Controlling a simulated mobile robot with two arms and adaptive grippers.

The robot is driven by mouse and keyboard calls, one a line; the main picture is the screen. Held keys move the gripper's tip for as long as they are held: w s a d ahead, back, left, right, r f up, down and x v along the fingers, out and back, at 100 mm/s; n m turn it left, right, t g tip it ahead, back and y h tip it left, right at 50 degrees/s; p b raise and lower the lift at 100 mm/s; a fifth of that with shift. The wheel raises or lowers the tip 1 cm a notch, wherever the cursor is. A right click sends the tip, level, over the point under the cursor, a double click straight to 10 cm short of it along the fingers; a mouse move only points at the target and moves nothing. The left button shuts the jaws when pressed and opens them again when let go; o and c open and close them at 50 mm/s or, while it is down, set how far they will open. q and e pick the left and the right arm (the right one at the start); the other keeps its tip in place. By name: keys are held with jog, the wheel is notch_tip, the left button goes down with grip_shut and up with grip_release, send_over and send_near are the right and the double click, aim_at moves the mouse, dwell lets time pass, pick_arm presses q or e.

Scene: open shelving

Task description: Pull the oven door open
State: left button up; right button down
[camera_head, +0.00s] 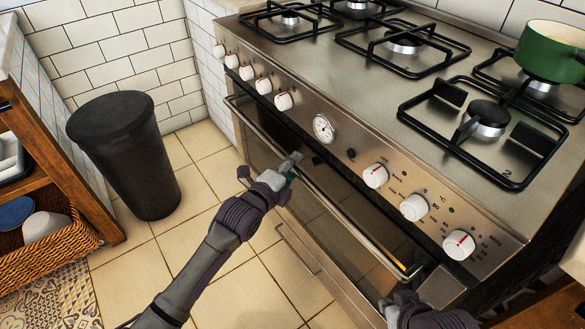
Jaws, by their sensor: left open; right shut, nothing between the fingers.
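The oven door (330,222) is a dark glass panel in a steel frame, under the sloping control panel. It looks shut or nearly shut; I cannot tell whether there is a small gap at its top. A long steel bar handle (325,197) runs along its top edge. My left gripper (292,162) is open at the middle of the handle, with its fingertips over or beside the bar; I cannot tell whether they touch it. My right gripper (390,304) is shut and empty at the bottom edge, near the handle's right end, and partly cut off by the frame.
White knobs (375,175) and a round dial (323,128) sit above the door. A green pot (550,50) stands on the cooktop. A black bin (125,155) stands at the left, near wooden shelving with a wicker basket (45,245). Tiled floor before the oven is clear.

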pick_arm(q)
grip_shut()
dwell(0.5)
